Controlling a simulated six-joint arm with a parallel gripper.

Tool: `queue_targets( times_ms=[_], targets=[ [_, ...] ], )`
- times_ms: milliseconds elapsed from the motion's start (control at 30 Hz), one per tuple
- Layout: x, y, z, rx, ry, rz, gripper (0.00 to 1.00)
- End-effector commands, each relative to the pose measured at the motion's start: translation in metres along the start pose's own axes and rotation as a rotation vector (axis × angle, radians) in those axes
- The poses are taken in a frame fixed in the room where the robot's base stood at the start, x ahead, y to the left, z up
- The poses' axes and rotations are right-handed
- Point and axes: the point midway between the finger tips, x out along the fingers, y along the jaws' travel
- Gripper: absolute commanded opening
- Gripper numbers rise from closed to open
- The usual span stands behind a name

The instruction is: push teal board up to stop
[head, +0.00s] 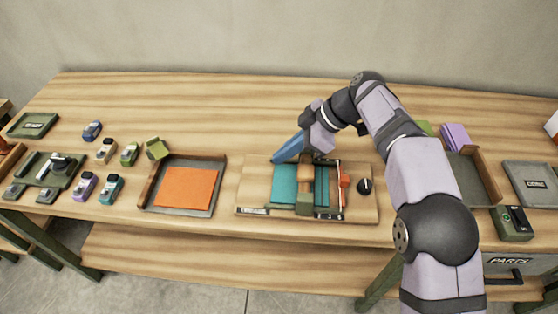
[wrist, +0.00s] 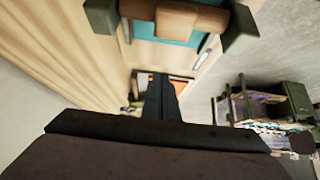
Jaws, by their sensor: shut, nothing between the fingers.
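The teal board (head: 284,183) lies flat on a wooden base (head: 365,207) near the middle of the table. A brown bar with green ends spans over the teal (head: 307,185), and more teal (head: 321,185) shows to its right. I cannot tell whether this is one board or several. My gripper (head: 279,158) is shut and empty at the board's far left edge, pointing left and down. I cannot tell whether it touches the board. Which part is the stop is unclear.
Another tray (head: 488,180) is at right.

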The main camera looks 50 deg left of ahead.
Motion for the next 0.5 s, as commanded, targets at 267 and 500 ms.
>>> queue_targets(
  times_ms=[267,500],
  targets=[
    [0.021,-0.043,-0.091,-0.168,-0.034,-0.079,0.00],
    [0.017,-0.039,-0.057,-0.139,-0.277,-0.041,0.00]
  ],
)
